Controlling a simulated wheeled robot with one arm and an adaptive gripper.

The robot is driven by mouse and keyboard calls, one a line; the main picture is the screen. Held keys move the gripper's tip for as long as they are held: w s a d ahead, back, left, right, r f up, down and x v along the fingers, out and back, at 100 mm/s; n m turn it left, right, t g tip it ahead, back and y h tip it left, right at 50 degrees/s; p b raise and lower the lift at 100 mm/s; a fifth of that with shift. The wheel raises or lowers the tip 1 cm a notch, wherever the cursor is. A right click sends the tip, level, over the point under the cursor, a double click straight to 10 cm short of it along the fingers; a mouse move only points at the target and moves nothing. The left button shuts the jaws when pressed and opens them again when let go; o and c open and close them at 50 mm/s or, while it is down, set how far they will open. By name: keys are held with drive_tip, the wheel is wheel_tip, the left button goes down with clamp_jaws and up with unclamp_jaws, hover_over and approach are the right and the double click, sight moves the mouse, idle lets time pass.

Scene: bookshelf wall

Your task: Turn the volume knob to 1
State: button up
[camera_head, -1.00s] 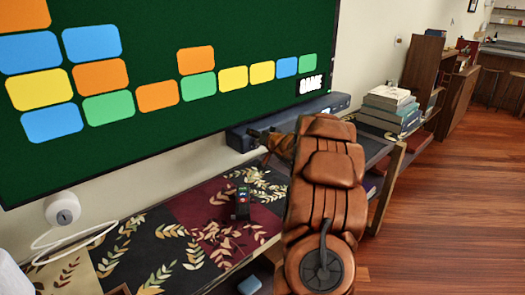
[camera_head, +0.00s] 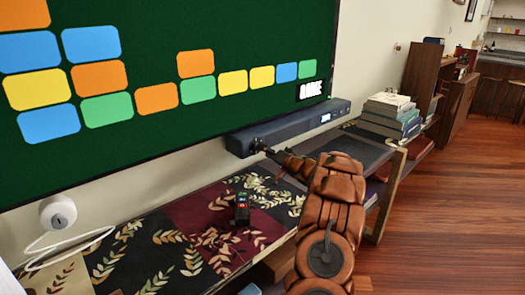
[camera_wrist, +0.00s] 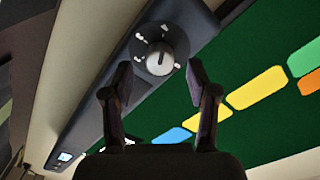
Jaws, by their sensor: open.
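The volume knob (camera_wrist: 160,63) is a small pale round knob on a dark dial with white marks around it. It sits on the face of a long dark soundbar (camera_wrist: 92,103), which also shows in the head view (camera_head: 300,126) below the big screen. My gripper (camera_wrist: 157,80) is open and empty, with one finger on each side of the knob in the wrist view. The fingertips appear just short of the knob, and I see no contact. In the head view my gripper (camera_head: 262,147) is at the soundbar's left end, where it hides the knob.
The green screen (camera_head: 160,80) with coloured tiles hangs close above the soundbar. Stacked books (camera_head: 390,118) stand to the right. A white round device (camera_head: 58,211) with a cable is at left.

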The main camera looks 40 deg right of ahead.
drive_tip(key=shift+w+f, duration=0.1)
drive_tip(key=shift+w, duration=1.15)
clamp_jaws()
